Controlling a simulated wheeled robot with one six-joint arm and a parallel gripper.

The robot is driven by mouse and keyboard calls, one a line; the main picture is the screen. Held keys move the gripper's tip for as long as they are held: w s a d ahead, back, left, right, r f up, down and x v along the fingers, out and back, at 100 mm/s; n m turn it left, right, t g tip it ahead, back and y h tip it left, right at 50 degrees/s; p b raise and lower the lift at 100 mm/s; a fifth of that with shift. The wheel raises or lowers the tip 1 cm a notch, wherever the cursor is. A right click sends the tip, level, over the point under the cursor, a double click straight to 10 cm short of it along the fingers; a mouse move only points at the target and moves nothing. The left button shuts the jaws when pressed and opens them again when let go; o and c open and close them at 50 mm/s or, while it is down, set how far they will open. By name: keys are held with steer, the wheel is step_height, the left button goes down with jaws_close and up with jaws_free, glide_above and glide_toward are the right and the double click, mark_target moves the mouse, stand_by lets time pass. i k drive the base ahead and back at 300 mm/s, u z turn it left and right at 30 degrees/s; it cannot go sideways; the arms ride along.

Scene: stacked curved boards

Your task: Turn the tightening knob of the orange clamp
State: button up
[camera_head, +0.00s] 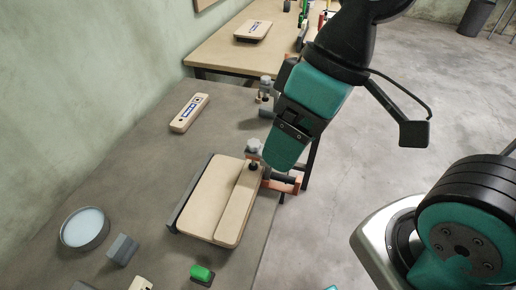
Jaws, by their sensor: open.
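The orange clamp (285,185) sits at the right edge of the stacked curved boards (217,200), which lie on the grey table. A light grey knob (253,145) stands upright at the clamp's upper left, above the boards' far right corner. My gripper (278,164), teal and black, points down from the upper right. Its lower end is just right of the knob in the picture and overlaps part of the clamp. It is open, and nothing shows between its jaws. I cannot tell whether it touches the clamp. Part of the clamp behind it is hidden.
Another clamp (265,88) with a grey knob stands at the table's far edge. A labelled wooden board (188,113) lies at the upper left. A round dish (84,229), a grey block (122,250) and a green item (202,274) are nearer. Open floor lies right.

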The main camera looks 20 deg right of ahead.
mark_target(253, 144)
steer(key=z, duration=0.05)
steer(key=k, duration=1.3)
steer(key=u, duration=0.45)
steer(key=i, duration=1)
steer(key=u, duration=0.55)
